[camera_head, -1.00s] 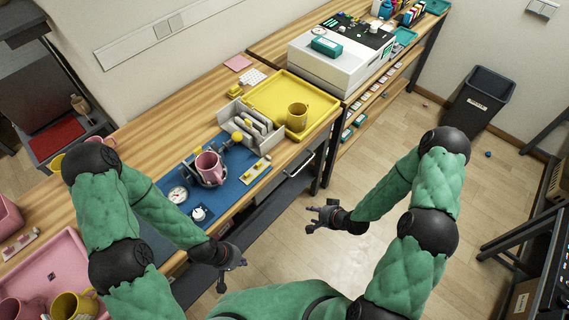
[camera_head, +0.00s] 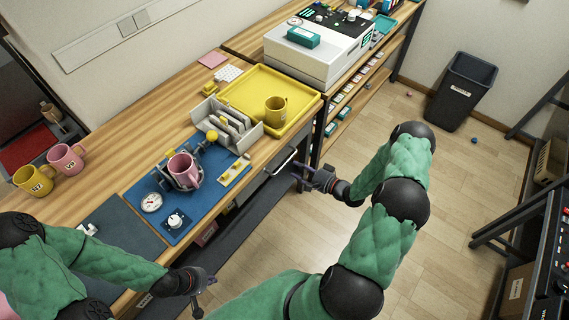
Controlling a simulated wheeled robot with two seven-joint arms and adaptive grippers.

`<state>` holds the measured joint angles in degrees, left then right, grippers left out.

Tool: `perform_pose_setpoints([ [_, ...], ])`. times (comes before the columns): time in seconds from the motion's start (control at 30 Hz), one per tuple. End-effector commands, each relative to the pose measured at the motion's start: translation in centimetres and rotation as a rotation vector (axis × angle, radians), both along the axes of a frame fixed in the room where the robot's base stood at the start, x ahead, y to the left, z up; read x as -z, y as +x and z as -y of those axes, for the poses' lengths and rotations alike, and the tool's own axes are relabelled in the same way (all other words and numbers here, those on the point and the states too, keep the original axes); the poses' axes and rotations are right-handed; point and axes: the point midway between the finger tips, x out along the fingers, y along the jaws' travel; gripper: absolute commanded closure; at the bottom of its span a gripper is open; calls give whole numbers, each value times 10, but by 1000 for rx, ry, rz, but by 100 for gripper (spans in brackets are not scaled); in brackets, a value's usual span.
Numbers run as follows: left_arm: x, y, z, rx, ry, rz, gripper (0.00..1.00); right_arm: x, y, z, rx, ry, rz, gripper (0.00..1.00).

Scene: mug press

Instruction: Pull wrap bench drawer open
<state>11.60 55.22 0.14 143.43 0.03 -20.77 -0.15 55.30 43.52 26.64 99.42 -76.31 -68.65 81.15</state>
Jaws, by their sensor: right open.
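The wrap bench (camera_head: 165,115) is a wood-topped bench running diagonally across the head view. Its drawer (camera_head: 265,183) is a dark front under the bench's right end, with a pale bar handle (camera_head: 284,163); it looks closed. My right gripper (camera_head: 303,179) is open and empty, with its fingers pointing left toward the handle. It is close to the drawer front; I cannot tell whether it touches it. My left gripper (camera_head: 205,296) is low beside the bench's front edge at the bottom, with its fingers apart and nothing between them.
On the bench stand a yellow tray (camera_head: 233,90) with a yellow mug (camera_head: 276,110), a grey rack (camera_head: 213,112) and a blue mat (camera_head: 205,198) with a pink mug (camera_head: 184,168) in a press. A bin (camera_head: 462,92) stands far right.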

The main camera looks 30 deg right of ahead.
Motion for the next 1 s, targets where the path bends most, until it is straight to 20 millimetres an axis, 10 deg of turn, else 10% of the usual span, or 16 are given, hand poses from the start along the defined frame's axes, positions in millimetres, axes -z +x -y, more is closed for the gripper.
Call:
perform_pose_setpoints([
  [0.4, 15, 0, 0, 0, 0, 0, 100, 14, 56, -24, -1, -2, 0, 55],
  [0.8, 16, 0, 0, 0, 0, 0, 100, 14, 62, -26, 0, -3, -1, 55],
  [1.0, 16, 0, 0, 0, 0, 0, 100, 14, 62, -26, 0, -3, -1, 100],
])
